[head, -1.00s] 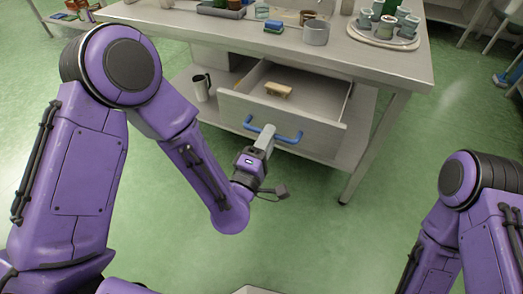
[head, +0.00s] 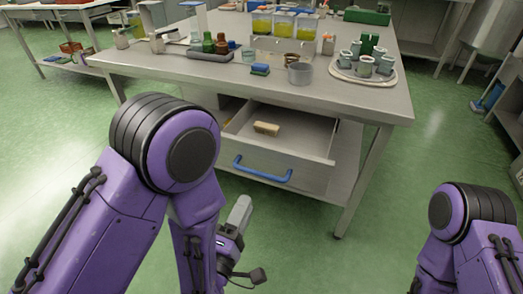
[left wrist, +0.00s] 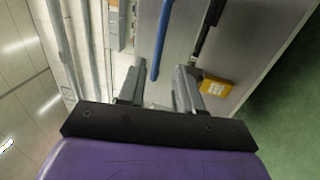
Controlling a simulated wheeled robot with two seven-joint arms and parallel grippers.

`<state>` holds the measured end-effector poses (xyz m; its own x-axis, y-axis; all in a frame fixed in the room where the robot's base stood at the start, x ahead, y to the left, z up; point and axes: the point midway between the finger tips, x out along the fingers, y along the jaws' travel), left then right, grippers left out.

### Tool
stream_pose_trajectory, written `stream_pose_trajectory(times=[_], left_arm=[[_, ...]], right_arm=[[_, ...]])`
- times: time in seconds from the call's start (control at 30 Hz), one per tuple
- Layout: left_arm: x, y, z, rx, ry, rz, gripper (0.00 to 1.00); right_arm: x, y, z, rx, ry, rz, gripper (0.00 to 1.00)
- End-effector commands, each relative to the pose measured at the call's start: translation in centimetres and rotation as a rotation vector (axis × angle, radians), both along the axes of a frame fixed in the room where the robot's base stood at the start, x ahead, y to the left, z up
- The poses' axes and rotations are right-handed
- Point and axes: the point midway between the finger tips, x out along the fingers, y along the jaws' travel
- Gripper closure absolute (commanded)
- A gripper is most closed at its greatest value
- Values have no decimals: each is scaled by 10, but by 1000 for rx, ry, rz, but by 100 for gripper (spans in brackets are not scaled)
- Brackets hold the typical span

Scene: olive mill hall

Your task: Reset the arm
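My left gripper (head: 240,212) is below and in front of the open drawer (head: 270,163), apart from its blue handle (head: 262,170). In the left wrist view its two fingers (left wrist: 160,88) stand apart with nothing held between them. The blue handle also shows beyond the fingers in that view (left wrist: 163,40). A tan wooden brush-like block (head: 266,128) lies in the drawer. My right arm shows at the lower right of the head view, but its gripper is out of frame.
The steel table (head: 330,102) carries a blue sponge (head: 260,69), a grey pot (head: 300,73), a round tray of cups (head: 340,72) and a dark tray of bottles (head: 205,53). A table leg (head: 357,185) stands right of the drawer. Green floor in front is clear.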

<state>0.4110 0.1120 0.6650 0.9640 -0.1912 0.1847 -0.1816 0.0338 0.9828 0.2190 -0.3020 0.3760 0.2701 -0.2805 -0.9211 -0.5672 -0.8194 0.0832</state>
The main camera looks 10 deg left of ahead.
Motion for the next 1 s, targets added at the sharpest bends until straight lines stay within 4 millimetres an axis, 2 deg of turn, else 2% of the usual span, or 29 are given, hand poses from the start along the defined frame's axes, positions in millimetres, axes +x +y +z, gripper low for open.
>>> stream_pose_trajectory(times=[0.17, 0.27, 0.37, 0.47, 0.5, 0.6, 0.73, 0.9, 0.93, 0.97, 1.0], left_arm=[[-1, -9, -4, 81, 3, -35, 66], [0, -21, -21, 326, 26, -82, 66], [5, -7, -65, 671, 143, -89, 66], [-7, 35, -134, 975, 397, -108, 66], [-19, 56, -161, 1065, 515, -124, 66], [-55, 99, -211, 1195, 774, -168, 66], [-108, 144, -253, 1256, 1050, -207, 66], [-179, 191, -284, 1247, 1317, -189, 66], [-193, 193, -289, 1240, 1353, -198, 66], [-201, 192, -283, 1240, 1369, -213, 66], [-194, 191, -256, 1241, 1352, -206, 66]], right_arm=[[0, 0, 0, 0, 0, 0, 57], [0, 0, 0, 0, 0, 0, 57], [0, 0, 0, 0, 0, 0, 57], [0, 0, 0, 0, 0, 0, 57], [0, 0, 0, 0, 0, 0, 57], [0, 0, 0, 0, 0, 0, 57], [0, 0, 0, 0, 0, 0, 57], [0, 0, 0, 0, 0, 0, 57], [0, 0, 0, 0, 0, 0, 57], [0, 0, 8, 0, 0, 0, 57], [0, 0, 33, 0, 1, 0, 57]])
